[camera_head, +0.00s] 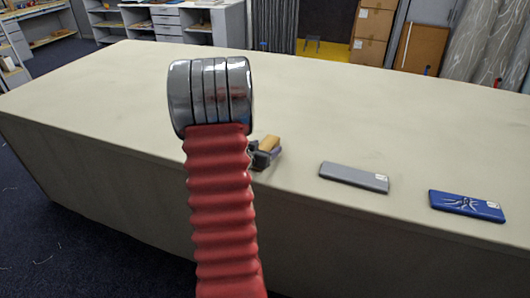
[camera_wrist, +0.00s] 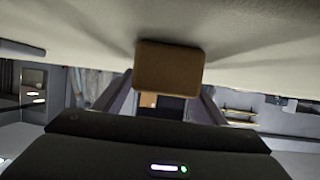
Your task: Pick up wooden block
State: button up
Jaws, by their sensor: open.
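The wooden block (camera_head: 270,142) is light brown and lies on the table near its front edge, just left of the grey case. In the wrist view the block (camera_wrist: 168,66) shows large, as a brown box against the table surface. My gripper (camera_head: 262,156) is mostly hidden behind my arm in the head view; its dark end is right at the block. In the wrist view the fingers of my gripper (camera_wrist: 163,92) are spread apart, with the block ahead and between their lines. I cannot tell whether either finger touches it.
The long cloth table (camera_head: 340,110) has wide free room behind the block. A grey flat case (camera_head: 353,178) and a blue flat case (camera_head: 466,206) lie to the right near the front edge. Cardboard boxes (camera_head: 372,30) and shelves (camera_head: 165,20) stand far behind.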

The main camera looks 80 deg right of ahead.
jog(key=shift+c, duration=0.5)
jog(key=c, duration=1.2)
